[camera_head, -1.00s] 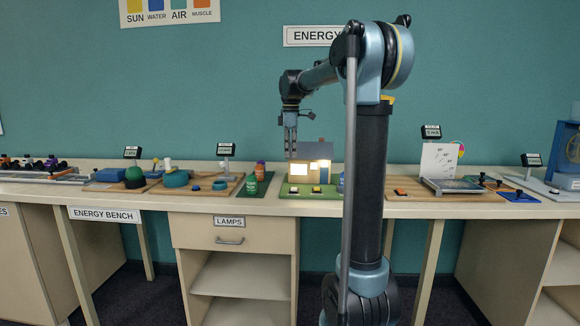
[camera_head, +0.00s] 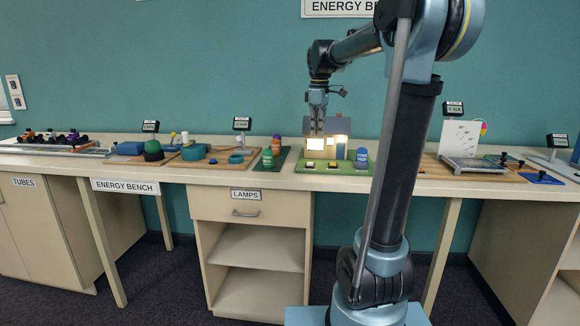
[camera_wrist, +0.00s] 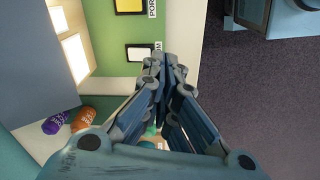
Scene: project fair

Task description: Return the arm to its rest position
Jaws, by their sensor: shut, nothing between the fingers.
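My gripper (camera_head: 317,128) hangs from my bent arm in front of the small lit model house (camera_head: 327,146) on the bench. In the wrist view my gripper (camera_wrist: 162,62) has its fingers drawn together, with nothing between them. The house's lit windows (camera_wrist: 76,58) show at the left of that view. My gripper looks apart from the house and above the front edge of its green base (camera_head: 330,170).
The bench (camera_head: 95,163) runs along the wall. A white panel (camera_head: 459,139) stands further right. Dark floor (camera_head: 150,285) lies in front.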

